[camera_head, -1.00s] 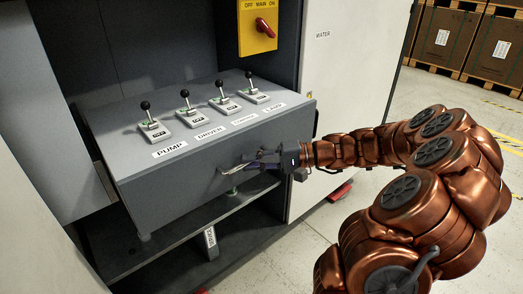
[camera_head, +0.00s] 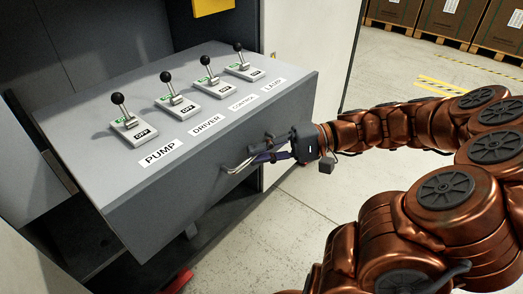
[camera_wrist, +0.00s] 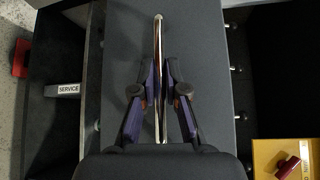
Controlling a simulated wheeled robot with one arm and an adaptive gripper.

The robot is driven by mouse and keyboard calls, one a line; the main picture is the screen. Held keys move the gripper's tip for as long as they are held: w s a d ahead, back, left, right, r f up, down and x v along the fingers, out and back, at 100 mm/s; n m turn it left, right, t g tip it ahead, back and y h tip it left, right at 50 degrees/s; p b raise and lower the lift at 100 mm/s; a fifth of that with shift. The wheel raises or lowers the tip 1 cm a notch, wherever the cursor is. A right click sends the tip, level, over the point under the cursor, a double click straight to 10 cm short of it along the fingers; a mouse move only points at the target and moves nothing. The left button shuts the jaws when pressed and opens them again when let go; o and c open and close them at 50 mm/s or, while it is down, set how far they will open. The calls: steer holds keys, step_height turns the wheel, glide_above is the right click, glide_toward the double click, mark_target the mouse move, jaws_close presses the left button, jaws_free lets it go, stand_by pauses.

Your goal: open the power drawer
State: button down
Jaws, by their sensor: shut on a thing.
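The grey power drawer (camera_head: 190,185) stands out of its cabinet in the head view. Its top carries several black-knobbed levers and the labels PUMP, DRIVER, CONTROL and LAMP. A thin metal handle (camera_head: 238,165) sits on its front face; in the wrist view the handle (camera_wrist: 158,60) runs up the middle of the front face (camera_wrist: 200,50). My gripper (camera_head: 262,158) is at the handle, with its fingers on either side of it. In the wrist view my gripper (camera_wrist: 160,95) is closed on the handle, though the exact contact is hard to see.
A SERVICE label (camera_wrist: 68,90) and a yellow panel with a red switch (camera_wrist: 288,165) show in the wrist view. A white cabinet door (camera_head: 310,60) stands behind my gripper. Boxes (camera_head: 450,25) stand far back. Floor at the right is clear.

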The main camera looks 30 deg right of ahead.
steer(key=c, duration=1.2)
jaws_free()
steer(key=v, duration=1.2)
steer(key=s+a+r+n+g+h+p, duration=0.2)
steer(key=a+r+g+h+p, duration=0.15)
steer(key=a+p, duration=0.4)
steer(key=s+a+r+n+g+h+p, duration=0.25)
steer(key=a+r+g+p, duration=0.2)
steer(key=a, duration=0.55)
steer(key=s+d+r+t+h+p, duration=0.1)
steer(key=s+r+h+p, duration=0.5)
steer(key=p, duration=0.8)
steer(key=s+n+h, duration=0.1)
steer(key=s+h, duration=0.2)
steer(key=shift+s+r+h, duration=0.3)
